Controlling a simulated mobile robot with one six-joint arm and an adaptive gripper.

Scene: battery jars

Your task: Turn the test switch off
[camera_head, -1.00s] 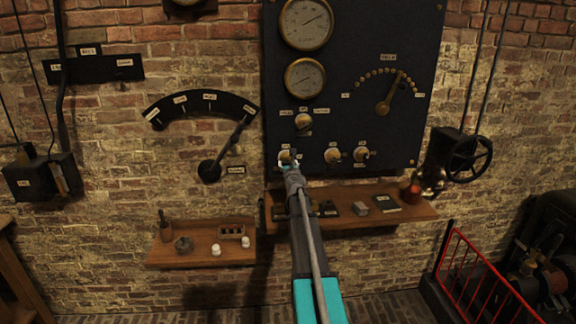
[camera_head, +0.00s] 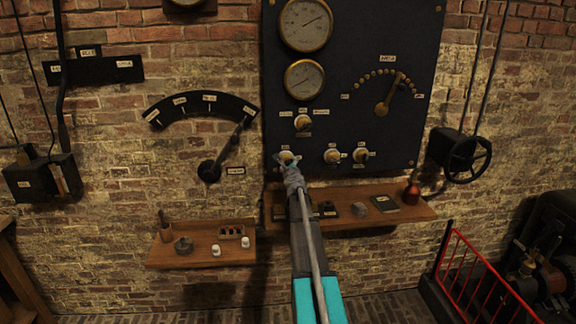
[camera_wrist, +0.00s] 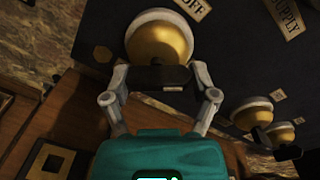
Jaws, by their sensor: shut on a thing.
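A round brass switch (camera_head: 287,157) sits at the lower left of the dark panel. In the wrist view it is a brass dome (camera_wrist: 160,42) on a pale ring with a dark lever (camera_wrist: 158,78) on its front. A tag reading OFF (camera_wrist: 192,5) is beside it. My gripper (camera_head: 288,164) is at this switch. In the wrist view my gripper (camera_wrist: 160,85) has one finger on each side of the lever and is shut on it. The switch's own name tag cannot be read, and the fingers cover part of its lower side in the head view.
Two similar switches (camera_head: 332,156) (camera_head: 361,155) sit to the right, and another (camera_head: 303,122) sits above. A SUPPLY tag (camera_wrist: 283,15) shows in the wrist view. A wooden shelf (camera_head: 405,215) with small objects lies just below the panel. A red railing (camera_head: 480,275) stands lower right.

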